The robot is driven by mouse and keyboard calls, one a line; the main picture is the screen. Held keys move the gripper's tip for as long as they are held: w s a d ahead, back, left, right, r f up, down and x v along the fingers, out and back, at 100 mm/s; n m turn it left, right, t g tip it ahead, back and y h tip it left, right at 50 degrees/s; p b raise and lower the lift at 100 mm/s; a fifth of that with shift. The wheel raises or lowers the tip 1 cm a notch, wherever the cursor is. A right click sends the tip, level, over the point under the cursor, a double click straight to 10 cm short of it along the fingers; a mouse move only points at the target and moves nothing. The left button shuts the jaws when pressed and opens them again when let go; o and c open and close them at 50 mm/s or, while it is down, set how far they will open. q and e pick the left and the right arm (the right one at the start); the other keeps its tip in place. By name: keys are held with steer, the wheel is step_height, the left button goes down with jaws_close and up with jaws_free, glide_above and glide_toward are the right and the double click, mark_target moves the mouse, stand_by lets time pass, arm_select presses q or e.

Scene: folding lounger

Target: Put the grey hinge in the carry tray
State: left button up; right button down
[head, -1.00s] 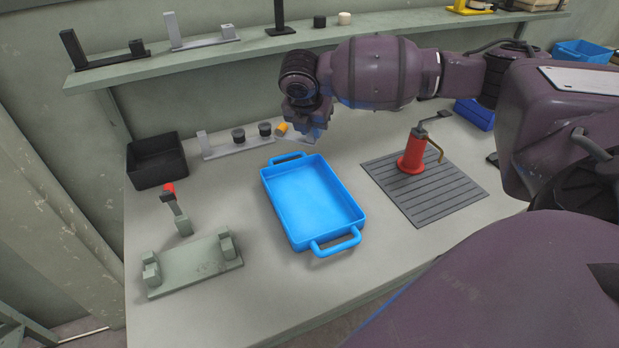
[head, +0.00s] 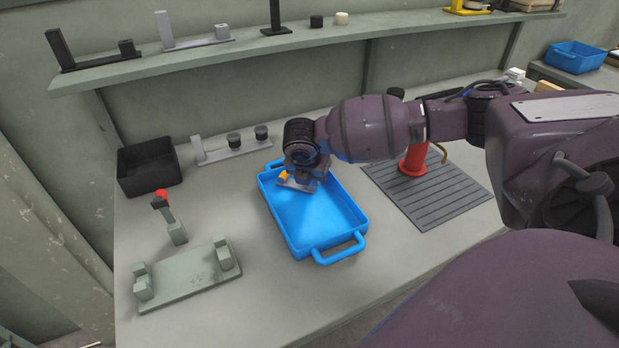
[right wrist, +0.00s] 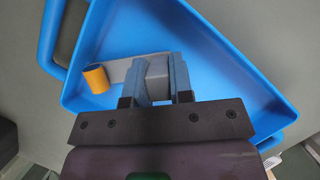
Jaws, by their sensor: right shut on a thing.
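The carry tray (head: 335,241) is blue, with a handle at each end, and stands empty of other parts on the bench. My right gripper (head: 299,185) is over its far left part, shut on the grey hinge. The hinge's orange-yellow end (head: 283,175) sticks out to the left. In the right wrist view the fingers (right wrist: 157,78) clasp a grey block of the hinge, and its flat grey leaf (right wrist: 120,72) runs left to the orange barrel (right wrist: 96,77). The tray (right wrist: 235,70) lies below. I cannot tell whether the hinge touches its floor. My left gripper is out of view.
A black bin (head: 150,168) and a grey rack with dark knobs (head: 232,147) stand behind left. A green-grey fixture (head: 188,275) and a red-topped lever (head: 170,218) are at left. A red post (head: 413,160) stands on a ribbed mat (head: 440,195) at right.

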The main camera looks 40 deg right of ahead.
steer(key=shift+f, duration=0.2)
steer(key=c, duration=1)
jaws_free()
steer(key=p+v, duration=0.3)
steer(key=v, duration=0.9)
steer(key=shift+r, duration=0.15)
